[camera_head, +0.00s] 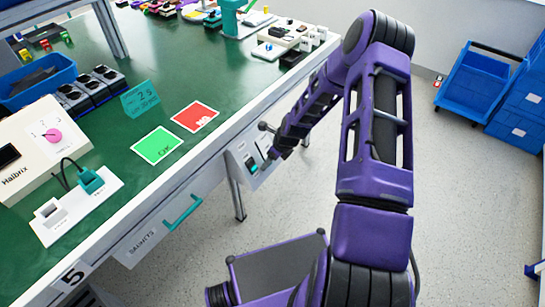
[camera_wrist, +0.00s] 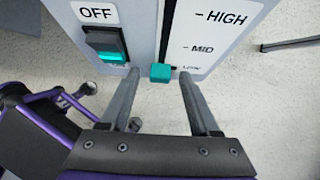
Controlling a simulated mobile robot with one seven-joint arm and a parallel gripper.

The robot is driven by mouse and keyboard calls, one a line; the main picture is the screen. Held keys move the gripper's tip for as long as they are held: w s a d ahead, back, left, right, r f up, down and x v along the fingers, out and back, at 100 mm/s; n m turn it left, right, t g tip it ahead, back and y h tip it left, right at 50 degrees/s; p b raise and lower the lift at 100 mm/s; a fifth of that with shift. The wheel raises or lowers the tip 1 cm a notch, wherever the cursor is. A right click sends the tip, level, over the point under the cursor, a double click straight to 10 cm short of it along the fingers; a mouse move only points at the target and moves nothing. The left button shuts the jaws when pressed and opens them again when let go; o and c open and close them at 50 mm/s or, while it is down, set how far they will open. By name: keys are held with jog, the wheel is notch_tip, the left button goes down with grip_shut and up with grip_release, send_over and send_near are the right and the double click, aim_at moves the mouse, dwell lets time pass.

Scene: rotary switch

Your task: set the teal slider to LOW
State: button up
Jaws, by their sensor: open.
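The teal slider (camera_wrist: 160,73) is a small block at the lower end of a dark vertical slot in a grey control box (camera_wrist: 215,35). It is about level with the lowest mark, LOW, below MID and HIGH. My gripper (camera_wrist: 158,78) is open, with one finger on each side of the slider. Gaps show between the slider and both fingers. The right finger partly covers the LOW label. In the head view the control box (camera_head: 239,160) hangs at the table's front edge, and my gripper (camera_head: 268,143) is at its face; the slider is hard to make out there.
A teal-lit rocker switch (camera_wrist: 105,45) under an OFF label is just left of the slot, close to my left finger. In the head view the green table (camera_head: 110,120) holds OK and NG cards. Blue crates (camera_head: 475,85) stand on the floor at the right.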

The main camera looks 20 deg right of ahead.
jog(key=p+v, duration=0.3)
jog(key=v, duration=1.4)
jog(key=shift+r, duration=0.2)
jog(key=shift+w, duration=0.1)
